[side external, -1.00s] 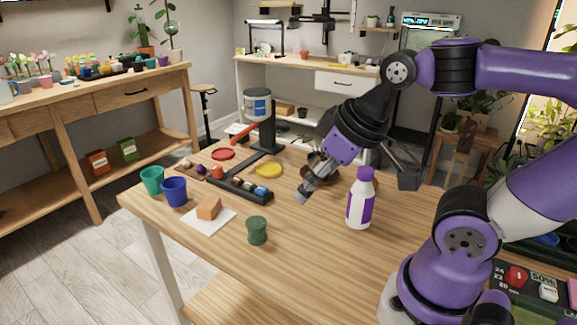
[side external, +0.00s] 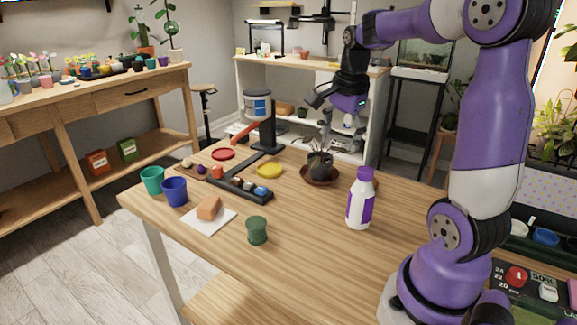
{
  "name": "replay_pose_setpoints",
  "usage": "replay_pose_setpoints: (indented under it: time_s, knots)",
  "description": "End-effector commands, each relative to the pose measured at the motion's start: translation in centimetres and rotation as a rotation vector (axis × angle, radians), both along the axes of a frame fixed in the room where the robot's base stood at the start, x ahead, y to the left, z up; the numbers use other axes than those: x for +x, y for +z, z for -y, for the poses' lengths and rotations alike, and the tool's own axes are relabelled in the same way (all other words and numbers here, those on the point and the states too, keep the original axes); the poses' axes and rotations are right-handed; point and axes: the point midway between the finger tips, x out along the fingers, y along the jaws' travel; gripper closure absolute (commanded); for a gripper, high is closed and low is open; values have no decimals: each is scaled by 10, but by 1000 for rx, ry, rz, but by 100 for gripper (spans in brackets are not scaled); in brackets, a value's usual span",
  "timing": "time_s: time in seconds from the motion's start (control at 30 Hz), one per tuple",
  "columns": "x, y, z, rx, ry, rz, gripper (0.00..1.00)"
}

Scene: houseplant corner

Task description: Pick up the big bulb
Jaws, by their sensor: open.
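I cannot tell for sure which thing is the big bulb. Small round, bulb-like things, one pale (side external: 187,163) and one dark (side external: 201,169), lie on a small brown tray at the table's left back. A reddish-orange round thing (side external: 217,171) is just right of them. My gripper (side external: 342,146) is open and empty, pointing down above the dark plant pot (side external: 320,166), well to the right of these things.
The pot stands in a brown saucer (side external: 306,176). A long black tray (side external: 228,189) holds several small round things.

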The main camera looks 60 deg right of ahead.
Motion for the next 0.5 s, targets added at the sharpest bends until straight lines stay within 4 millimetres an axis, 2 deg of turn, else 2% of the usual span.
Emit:
replay_pose_setpoints:
  time_s: [0.03,0.1,0.2,0.33,0.5]
  knots:
    - [-7,-12,30,44,-217,-21,16]
    - [-19,-25,64,92,-499,-38,16]
    - [-36,-42,98,138,-802,-57,16]
    - [-51,-55,119,167,-1010,-71,16]
    - [-54,-81,123,174,-1059,-76,16]
